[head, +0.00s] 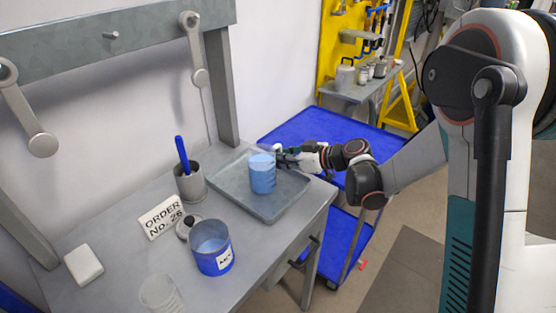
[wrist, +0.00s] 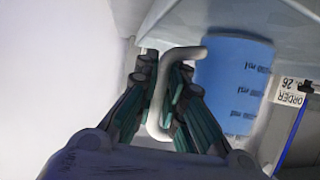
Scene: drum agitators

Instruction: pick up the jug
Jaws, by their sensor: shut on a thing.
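The jug (head: 262,175) is a light blue cylinder over the grey tray (head: 235,203), near its back right part. In the wrist view the jug (wrist: 232,85) shows dark printed marks on its side and a pale, bent handle (wrist: 188,53). My gripper (head: 281,155) reaches in from the right at the jug's upper right side. In the wrist view my gripper (wrist: 164,88) has its fingers on both sides of the handle and is shut on it. The jug looks upright. I cannot tell whether its base touches the tray.
A dark blue tin (head: 213,252), a grey cup (head: 190,183) with a blue-handled tool and an order sign (head: 161,217) stand left of the tray. A clear beaker (head: 160,292) and a white block (head: 84,264) are nearer the front. A blue cart (head: 320,128) stands behind right.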

